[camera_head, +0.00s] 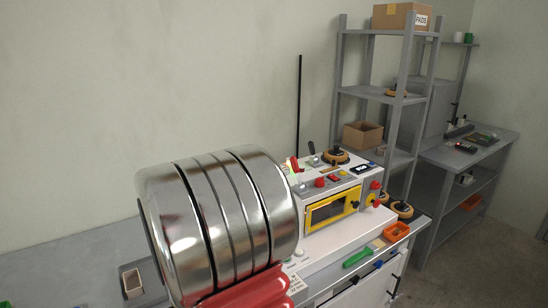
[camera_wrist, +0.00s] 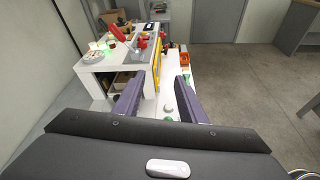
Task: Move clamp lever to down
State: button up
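The box former (camera_head: 335,230) is a white machine with a yellow-framed window on its front. It also shows in the wrist view (camera_wrist: 112,72), ahead and to the left. A red lever (camera_wrist: 117,33) rises tilted from its top there; it looks like the clamp lever, and its red tip (camera_head: 293,163) shows in the head view, its lower part hidden. The gripper is hidden in the head view.
Red buttons (camera_head: 320,182) and red and yellow knobs sit on the machine. A green-handled tool (camera_head: 357,258) and an orange bin (camera_head: 396,231) lie on the front ledge. A grey shelf rack (camera_head: 342,75) stands behind right. Open floor (camera_wrist: 235,85) lies right in the wrist view.

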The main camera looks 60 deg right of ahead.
jog(key=w+d+n+g+h, duration=0.1)
jog(key=w+d+n+h, duration=0.2)
jog(key=d, duration=0.7)
jog(key=n+h, duration=0.5)
jog(key=n, duration=0.2)
send_near(297, 172)
notch_tip(297, 172, up, 3)
jog(key=w+d, duration=0.2)
jog(key=shift+a+f+t, duration=0.15)
jog(key=shift+a+t, duration=0.05)
jog(key=shift+t, duration=0.2)
jog(key=x, duration=1.3)
jog(key=shift+s+d, duration=0.2)
jog(key=shift+d, duration=0.15)
jog(key=shift+c, duration=0.5)
grip_shut()
